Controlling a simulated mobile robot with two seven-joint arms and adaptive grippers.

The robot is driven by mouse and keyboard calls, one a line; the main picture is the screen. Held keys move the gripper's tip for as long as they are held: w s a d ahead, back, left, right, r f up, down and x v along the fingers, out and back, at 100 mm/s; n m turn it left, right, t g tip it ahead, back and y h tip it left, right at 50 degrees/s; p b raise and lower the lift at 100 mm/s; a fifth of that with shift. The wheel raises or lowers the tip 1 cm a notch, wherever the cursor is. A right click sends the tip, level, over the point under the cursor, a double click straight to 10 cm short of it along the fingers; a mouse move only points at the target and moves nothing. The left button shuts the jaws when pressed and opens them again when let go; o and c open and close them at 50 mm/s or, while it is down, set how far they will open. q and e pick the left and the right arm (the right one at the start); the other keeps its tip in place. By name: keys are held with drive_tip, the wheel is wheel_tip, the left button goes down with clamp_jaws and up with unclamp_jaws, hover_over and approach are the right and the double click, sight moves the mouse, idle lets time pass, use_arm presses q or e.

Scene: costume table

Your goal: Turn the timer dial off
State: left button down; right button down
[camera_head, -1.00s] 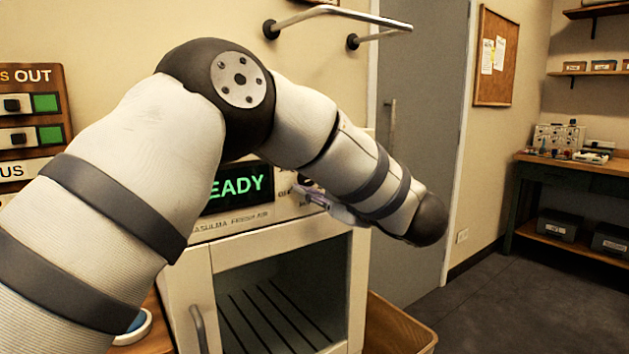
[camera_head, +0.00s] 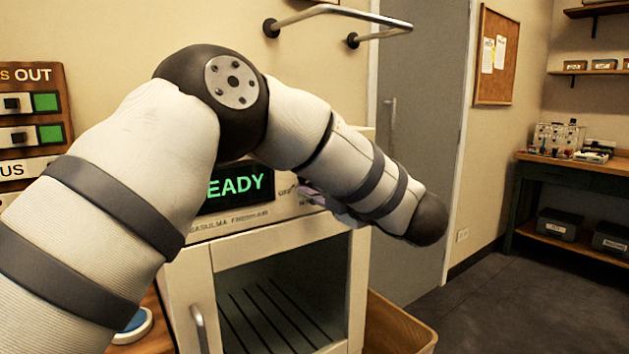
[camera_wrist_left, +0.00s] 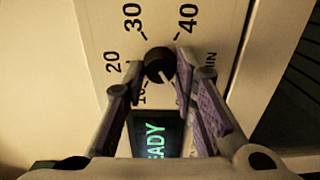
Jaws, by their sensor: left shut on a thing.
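The timer dial (camera_wrist_left: 159,64) is a round black knob with a pale pointer line. It sits on the cabinet's white front panel among the printed marks 10, 20, 30 and 40. The pointer slants toward the lower right in the left wrist view. My left gripper (camera_wrist_left: 157,73) has its purple-padded fingers on either side of the dial and is shut on it. In the head view this gripper (camera_head: 320,200) is mostly behind my left forearm, and the dial is hidden there. The panel's display (camera_head: 237,187) shows green letters ending in "EADY". My right gripper is not in view.
The white cabinet's glass door (camera_head: 285,290) is below the panel. A wall rail (camera_head: 345,12) is above my arm. A wooden bin (camera_head: 400,325) stands right of the cabinet, and a blue-topped round object (camera_head: 135,325) is at lower left.

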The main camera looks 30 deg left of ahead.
use_arm(q)
drive_tip(key=c, duration=1.3)
unclamp_jaws()
drive_tip(key=v, duration=1.2)
drive_tip(key=shift+f, duration=0.15)
